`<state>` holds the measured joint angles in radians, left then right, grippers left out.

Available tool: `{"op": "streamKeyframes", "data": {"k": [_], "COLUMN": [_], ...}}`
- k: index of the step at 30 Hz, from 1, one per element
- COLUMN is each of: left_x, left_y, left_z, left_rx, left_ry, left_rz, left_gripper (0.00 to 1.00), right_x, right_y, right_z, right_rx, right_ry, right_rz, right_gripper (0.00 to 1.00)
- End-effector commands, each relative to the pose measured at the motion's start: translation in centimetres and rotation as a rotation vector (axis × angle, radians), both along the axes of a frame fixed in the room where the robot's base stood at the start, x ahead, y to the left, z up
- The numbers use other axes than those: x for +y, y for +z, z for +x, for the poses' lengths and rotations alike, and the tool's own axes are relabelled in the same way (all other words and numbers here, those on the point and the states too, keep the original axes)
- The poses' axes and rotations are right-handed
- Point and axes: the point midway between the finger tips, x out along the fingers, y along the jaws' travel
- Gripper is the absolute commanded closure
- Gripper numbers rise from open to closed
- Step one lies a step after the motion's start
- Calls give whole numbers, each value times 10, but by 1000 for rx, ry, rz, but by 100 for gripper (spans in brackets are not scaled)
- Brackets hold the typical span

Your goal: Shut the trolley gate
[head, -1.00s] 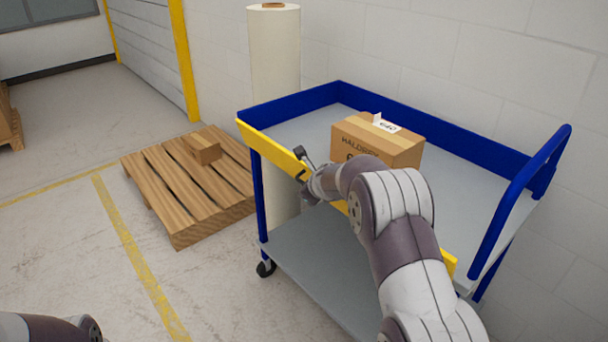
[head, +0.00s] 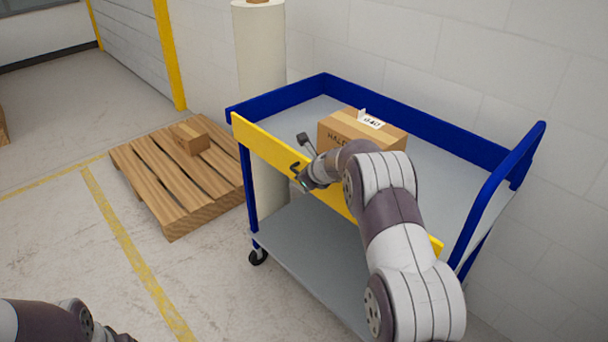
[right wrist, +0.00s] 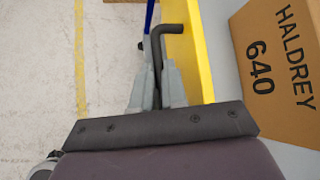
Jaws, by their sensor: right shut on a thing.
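The trolley (head: 325,84) has blue rails and grey decks. Its gate is the long yellow panel (head: 262,142) along the upper deck's near side. It looks close to upright, its far end near the blue corner. I cannot tell whether it is flush or latched. In the right wrist view the yellow gate (right wrist: 194,60) runs beside my fingers. My right gripper (head: 300,176) is shut on a dark bent handle (right wrist: 170,29) on the gate's outer side; its fingers (right wrist: 157,78) flank the bar. My right arm hides part of the gate. Only part of my left arm shows, lower left.
A carton (head: 345,134) marked HALDREY 640 sits on the upper deck behind the gate. A wooden pallet (head: 165,185) with a small box (head: 190,138) lies left of the trolley. A tall white roll (head: 260,55) stands behind it. Floor at the front left is clear.

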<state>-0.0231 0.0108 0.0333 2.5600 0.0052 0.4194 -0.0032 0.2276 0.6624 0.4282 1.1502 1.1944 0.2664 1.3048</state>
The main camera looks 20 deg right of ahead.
Motion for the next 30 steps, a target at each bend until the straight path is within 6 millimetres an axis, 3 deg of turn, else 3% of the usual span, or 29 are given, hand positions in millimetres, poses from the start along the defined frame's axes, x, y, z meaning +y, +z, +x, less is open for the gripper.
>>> {"op": "streamKeyframes", "data": {"k": [3,4,5,25,30], "left_x": [0,0,0,0,0], "left_y": [-1,-1,-1,0,-3], "left_z": [0,0,0,0,0], "left_rx": [0,0,0,0,0], "left_ry": [0,0,0,0,0], "left_rz": [0,0,0,0,0], "left_gripper": [10,10,10,10,10], "right_x": [-3,-3,-3,-1,-2], "right_y": [-8,-8,-8,-1,10], "right_z": [-3,-3,-3,-1,-11], "right_rx": [14,14,13,1,-1], "right_ry": [-7,-7,-6,-2,-3], "right_rz": [-2,-2,-2,-2,-1], "right_gripper": [100,78,77,77,77]}}
